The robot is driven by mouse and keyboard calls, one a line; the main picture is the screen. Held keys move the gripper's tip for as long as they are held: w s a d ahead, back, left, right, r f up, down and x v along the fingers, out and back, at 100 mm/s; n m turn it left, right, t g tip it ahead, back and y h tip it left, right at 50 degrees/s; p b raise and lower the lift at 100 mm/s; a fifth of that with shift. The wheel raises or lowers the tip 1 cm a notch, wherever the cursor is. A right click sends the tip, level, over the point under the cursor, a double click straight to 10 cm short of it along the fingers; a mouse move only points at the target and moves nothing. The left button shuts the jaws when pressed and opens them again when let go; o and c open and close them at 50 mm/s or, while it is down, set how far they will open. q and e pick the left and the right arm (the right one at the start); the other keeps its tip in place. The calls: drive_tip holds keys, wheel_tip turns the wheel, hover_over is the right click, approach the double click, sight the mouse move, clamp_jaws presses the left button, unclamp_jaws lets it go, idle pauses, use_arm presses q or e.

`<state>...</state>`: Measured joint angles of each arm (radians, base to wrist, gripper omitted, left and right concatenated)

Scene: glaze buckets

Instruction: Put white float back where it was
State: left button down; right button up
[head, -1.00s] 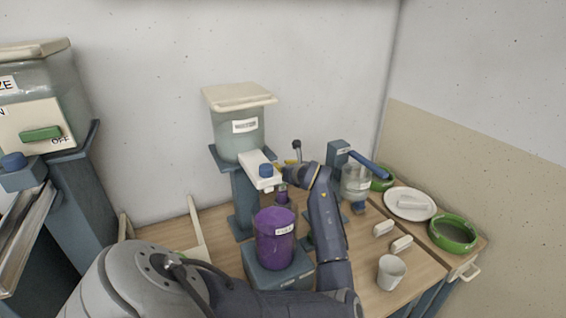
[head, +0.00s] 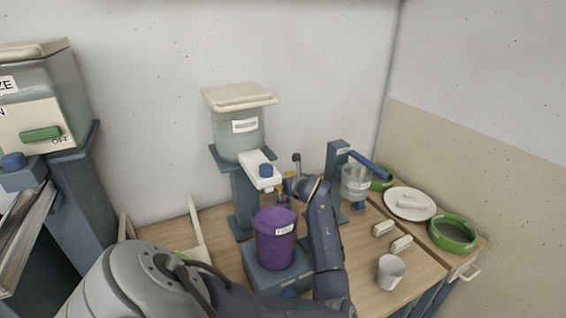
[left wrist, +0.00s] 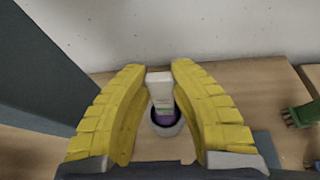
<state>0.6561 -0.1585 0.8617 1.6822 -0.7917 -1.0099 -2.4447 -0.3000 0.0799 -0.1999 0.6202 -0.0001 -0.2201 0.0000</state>
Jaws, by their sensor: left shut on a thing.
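My left gripper (head: 283,187) is behind the purple pail (head: 275,240), below the spout of the clear bucket. In the left wrist view its yellow fingers (left wrist: 160,72) are closed in on a pale, narrow piece, apparently the white float (left wrist: 160,88). The float stands over a round, dark-mouthed cup (left wrist: 167,122) with something purple in or beneath it; I cannot tell whether they touch. In the head view the float is too small to make out at the fingers. My right gripper is not in view.
A blue stand with a clear jar (head: 356,182) is right of my gripper. White blocks (head: 383,228), a white cup (head: 391,271), a plate (head: 391,208) and green bowls (head: 455,246) lie right.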

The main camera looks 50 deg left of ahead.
use_arm(q)
drive_tip(key=c, duration=1.2)
unclamp_jaws()
drive_tip(key=shift+r, duration=0.2)
drive_tip(key=v, duration=0.7)
drive_tip(key=shift+d, duration=0.2)
drive_tip(key=shift+a, duration=0.1)
